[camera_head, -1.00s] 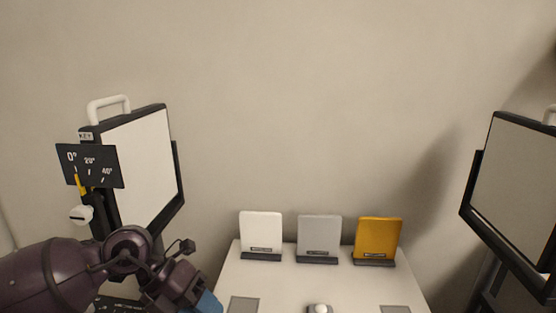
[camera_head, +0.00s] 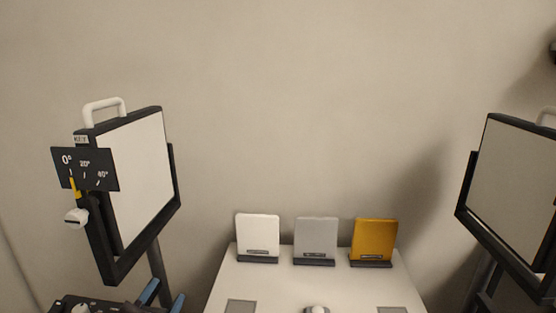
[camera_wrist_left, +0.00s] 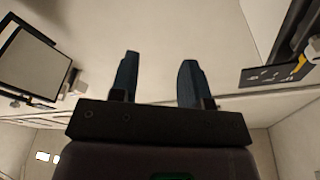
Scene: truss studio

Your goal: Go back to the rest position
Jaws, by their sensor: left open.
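My left gripper (camera_head: 163,297) is low at the bottom edge of the head view, below the left light panel. In the left wrist view both blue fingers (camera_wrist_left: 158,78) stand apart and empty, touching nothing. My right gripper is in neither view.
The left light panel (camera_head: 142,165) has a white handle and an angle scale (camera_head: 85,169) with a yellow pointer near 0°. A right panel (camera_head: 510,185) stands opposite. A white table (camera_head: 270,290) holds a white card (camera_head: 257,234), a grey card (camera_head: 316,236) and an amber card (camera_head: 374,238).

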